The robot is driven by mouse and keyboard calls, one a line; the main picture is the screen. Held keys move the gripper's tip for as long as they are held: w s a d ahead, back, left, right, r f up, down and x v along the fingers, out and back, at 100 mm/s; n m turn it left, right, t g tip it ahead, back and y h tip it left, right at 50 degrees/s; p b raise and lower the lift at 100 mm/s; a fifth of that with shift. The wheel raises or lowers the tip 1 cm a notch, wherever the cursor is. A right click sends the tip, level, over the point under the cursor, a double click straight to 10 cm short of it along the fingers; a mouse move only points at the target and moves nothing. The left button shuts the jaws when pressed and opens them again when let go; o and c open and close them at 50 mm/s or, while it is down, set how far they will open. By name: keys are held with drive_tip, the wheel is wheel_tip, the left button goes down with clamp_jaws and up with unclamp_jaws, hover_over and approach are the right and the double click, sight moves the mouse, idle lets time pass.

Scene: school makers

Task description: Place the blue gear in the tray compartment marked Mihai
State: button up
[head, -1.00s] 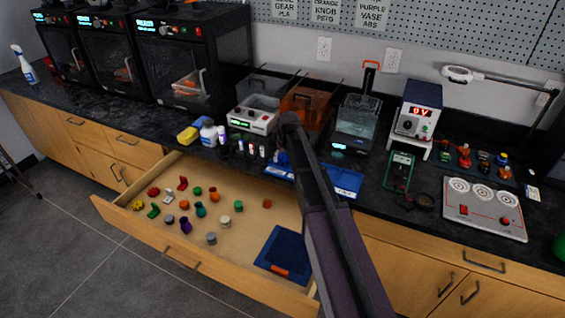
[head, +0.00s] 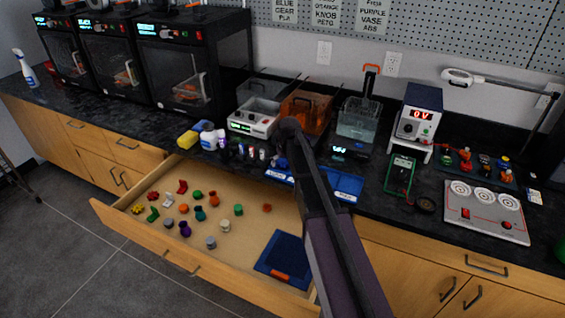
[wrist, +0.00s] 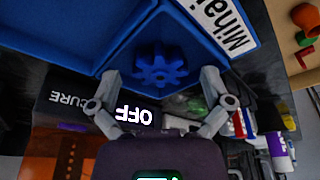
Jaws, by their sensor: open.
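The blue gear (wrist: 160,70) lies in a compartment of the blue tray (wrist: 65,45) in the wrist view, beside a white label reading Mihai (wrist: 224,22). My gripper (wrist: 160,82) is open, with one finger on each side of the gear; I cannot tell whether either finger touches it. In the head view the tray (head: 350,184) sits on the dark counter, partly hidden by my arm. The gear and my gripper's fingertips cannot be made out there.
An open drawer (head: 130,222) below holds several small coloured parts and a dark blue box (head: 284,259). Bottles (head: 209,137), a white-fronted machine (head: 251,122) and an orange tank (head: 304,113) crowd the counter behind. A green meter (head: 399,175) stands right of the tray.

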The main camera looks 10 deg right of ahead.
drive_tip(key=shift+r, duration=0.15)
drive_tip(key=p+v, duration=1.2)
idle(0.7)
idle(0.6)
drive_tip(key=s+a+m+g, duration=0.1)
drive_tip(key=s+m+g, duration=0.1)
drive_tip(key=s, duration=2.3)
drive_tip(key=shift+s+f+g+h, duration=0.2)
drive_tip(key=shift+f+g+h, duration=0.1)
drive_tip(key=shift+g, duration=0.3)
